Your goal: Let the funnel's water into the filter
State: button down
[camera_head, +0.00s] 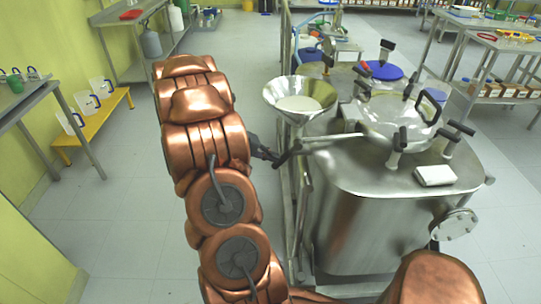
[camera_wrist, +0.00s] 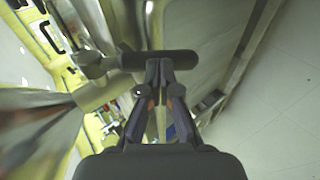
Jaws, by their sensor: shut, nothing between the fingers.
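A steel funnel (camera_head: 299,104) with pale liquid in it stands at the left side of a large steel vessel (camera_head: 360,220). A pipe (camera_head: 335,137) runs from below the funnel towards a clear glass vessel (camera_head: 397,120) on top. I cannot tell which part is the filter. A dark valve handle (camera_head: 287,154) sits under the funnel. My gripper (camera_head: 272,155) is beside this handle, partly hidden by my arm. In the wrist view my gripper (camera_wrist: 165,64) is shut and empty, its fingertips close against the dark bar of the handle (camera_wrist: 172,59); contact is unclear.
Several black handles, one a T-bar (camera_head: 398,145), stand around the vessel's top. A white block (camera_head: 434,175) lies on it. A yellow bench (camera_head: 95,120) with jugs and steel tables line the left wall. The floor left of my arm is clear.

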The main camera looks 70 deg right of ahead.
aim_at(275, 166)
jog(key=shift+f+b, duration=0.15)
jog(key=shift+b, duration=0.2)
jog(key=shift+s+f+g+b, duration=0.1)
jog(key=shift+g+b, duration=0.2)
jog(key=shift+b, duration=0.25)
jog(key=shift+f+h, duration=0.1)
jog(key=shift+h, duration=0.2)
jog(key=b, duration=0.2)
jog(key=f+g+b, duration=0.1)
jog(key=b, duration=0.1)
jog(key=shift+s+d+f, duration=0.2)
jog(key=shift+s, duration=0.05)
jog(key=b, duration=0.2)
jog(key=f+g+h+b, duration=0.1)
jog(key=b, duration=0.1)
jog(key=shift+s+d+f+n+g, duration=0.1)
jog(key=shift+s+d+n+g, duration=0.05)
jog(key=shift+s+n+g, duration=0.2)
jog(key=g+b, duration=0.1)
jog(key=b, duration=0.1)
jog(key=s+g+h+b, duration=0.1)
jog(key=b, duration=0.1)
jog(key=shift+s+d+f+b, duration=0.25)
jog(key=shift+d+f+b, duration=0.05)
jog(key=shift+f, duration=0.1)
jog(key=shift+s+d+g+h+b, duration=0.15)
jog(key=shift+s+g+h+b, duration=0.15)
jog(key=shift+g+h+b, duration=0.35)
